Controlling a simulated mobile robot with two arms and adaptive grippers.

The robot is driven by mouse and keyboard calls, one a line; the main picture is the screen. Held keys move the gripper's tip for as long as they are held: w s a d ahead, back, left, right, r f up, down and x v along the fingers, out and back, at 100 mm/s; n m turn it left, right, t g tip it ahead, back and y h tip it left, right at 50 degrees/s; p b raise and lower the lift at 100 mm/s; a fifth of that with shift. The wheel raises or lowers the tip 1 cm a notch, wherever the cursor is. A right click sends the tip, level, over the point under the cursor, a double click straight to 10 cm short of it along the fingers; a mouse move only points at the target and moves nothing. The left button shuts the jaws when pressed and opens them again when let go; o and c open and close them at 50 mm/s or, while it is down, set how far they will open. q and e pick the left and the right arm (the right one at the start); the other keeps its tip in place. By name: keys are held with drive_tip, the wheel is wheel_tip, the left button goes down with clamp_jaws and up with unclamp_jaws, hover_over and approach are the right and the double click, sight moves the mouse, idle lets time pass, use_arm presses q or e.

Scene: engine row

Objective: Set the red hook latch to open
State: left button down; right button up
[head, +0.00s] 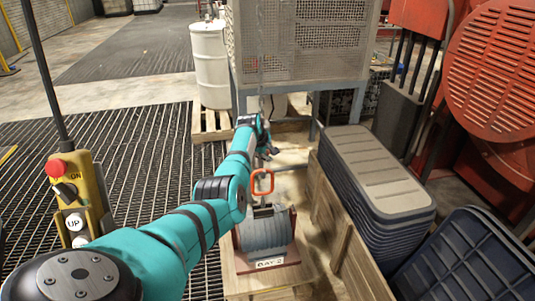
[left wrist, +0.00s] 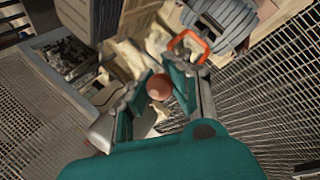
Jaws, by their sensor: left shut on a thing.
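The loop also shows in the left wrist view (left wrist: 188,45), just beyond my fingertips. My left gripper (head: 264,140) is on the far side of the loop in the head view, above it in the picture. In the left wrist view its fingers (left wrist: 160,88) are on both sides of a round reddish-brown knob (left wrist: 158,87) and hold it. What the knob joins to is hidden. My right gripper is not in view.
A wooden crate wall (head: 340,230) and stacked dark bins (head: 375,175) stand close on the right. A mesh cabinet (head: 300,45) and white drum (head: 210,65) stand behind. A yellow control box (head: 75,200) is at left. Open grating floor (head: 125,150) lies left of the arm.

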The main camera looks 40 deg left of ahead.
use_arm(q)
drive_tip(key=shift+w+a+r, duration=0.2)
drive_tip(key=shift+a+r, duration=0.3)
drive_tip(key=shift+r, duration=0.25)
drive_tip(key=c, duration=1.1)
unclamp_jaws()
drive_tip(key=shift+s, duration=0.1)
drive_tip(key=shift+c, duration=0.2)
drive_tip(key=shift+d+f, duration=0.15)
drive_tip(key=shift+f, duration=0.1)
drive_tip(key=shift+d, duration=0.1)
drive_tip(key=v, duration=1.2)
drive_tip(key=shift+s, duration=0.1)
